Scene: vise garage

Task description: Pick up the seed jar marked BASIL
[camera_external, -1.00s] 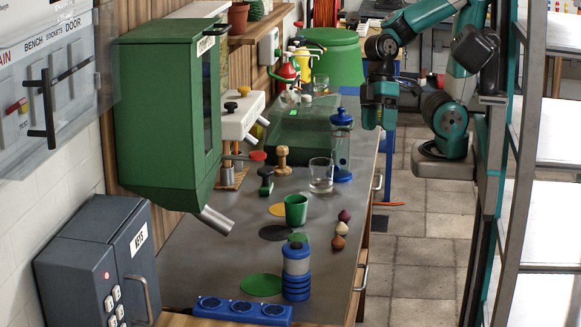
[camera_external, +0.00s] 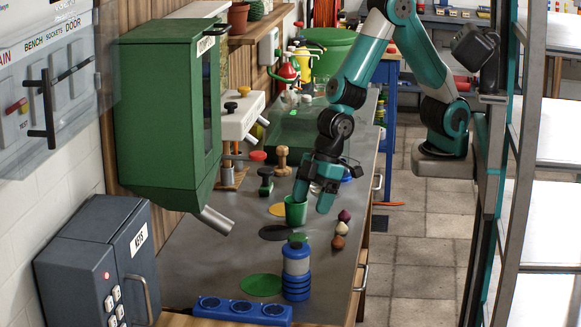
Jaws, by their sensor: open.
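No BASIL label is readable, so I cannot tell which container is the marked jar. The clear blue-lidded jar and the glass tumbler behind are mostly hidden by my arm.
A flat green disc (camera_external: 261,285) lies left of the stacked container, and a blue socket strip (camera_external: 242,311) lies in front. A green cabinet with a spout (camera_external: 168,110) overhangs the left side.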

